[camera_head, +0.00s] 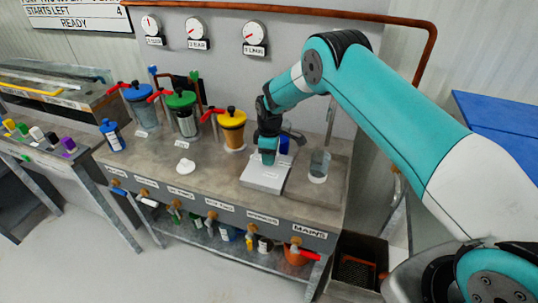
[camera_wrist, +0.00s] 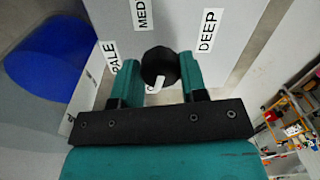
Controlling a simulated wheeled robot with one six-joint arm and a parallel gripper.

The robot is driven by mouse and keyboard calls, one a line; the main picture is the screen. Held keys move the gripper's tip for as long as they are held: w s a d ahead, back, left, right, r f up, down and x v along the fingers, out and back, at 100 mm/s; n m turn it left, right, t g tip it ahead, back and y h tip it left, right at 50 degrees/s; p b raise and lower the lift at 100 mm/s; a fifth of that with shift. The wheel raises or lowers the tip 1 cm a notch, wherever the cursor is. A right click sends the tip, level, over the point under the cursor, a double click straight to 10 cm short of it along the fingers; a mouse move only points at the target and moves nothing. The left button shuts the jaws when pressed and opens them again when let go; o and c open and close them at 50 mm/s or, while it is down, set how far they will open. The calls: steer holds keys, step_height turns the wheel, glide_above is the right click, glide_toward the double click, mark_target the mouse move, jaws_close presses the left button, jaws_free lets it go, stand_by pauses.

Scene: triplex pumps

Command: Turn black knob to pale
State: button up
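The black knob (camera_wrist: 160,65) sits on a pale panel in the wrist view, with a white pointer mark on its lower side. The pale label (camera_wrist: 110,57) is to its left, a partly cut-off MED label (camera_wrist: 142,14) above, and the deep label (camera_wrist: 207,31) to its upper right. A further label near the pointer is mostly hidden. My gripper (camera_wrist: 160,64) has one finger on each side of the knob, with no clear gap showing. In the head view, my gripper (camera_head: 268,158) points down over the white box (camera_head: 264,180); the knob is hidden there.
A glass beaker (camera_head: 319,166) stands just right of the box. Yellow (camera_head: 233,128), green (camera_head: 184,115) and blue (camera_head: 140,104) lidded vessels with red handles stand left on the bench. A blue object (camera_wrist: 50,60) is at left in the wrist view.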

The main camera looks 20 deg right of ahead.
steer(key=shift+c, duration=1.2)
steer(key=shift+b, duration=0.3)
steer(key=m+b, duration=0.2)
steer(key=m, duration=0.1)
steer(key=shift+f, duration=0.15)
steer(key=m+b, duration=0.1)
steer(key=m, duration=0.1)
steer(key=shift+m+b, duration=0.4)
steer(key=m+b, duration=0.1)
steer(key=m, duration=0.3)
steer(key=shift+b, duration=0.35)
steer(key=shift+r+m+b, duration=0.2)
steer(key=shift+m+b, duration=0.2)
steer(key=shift+m, duration=1.5)
steer(key=shift+t, duration=0.3)
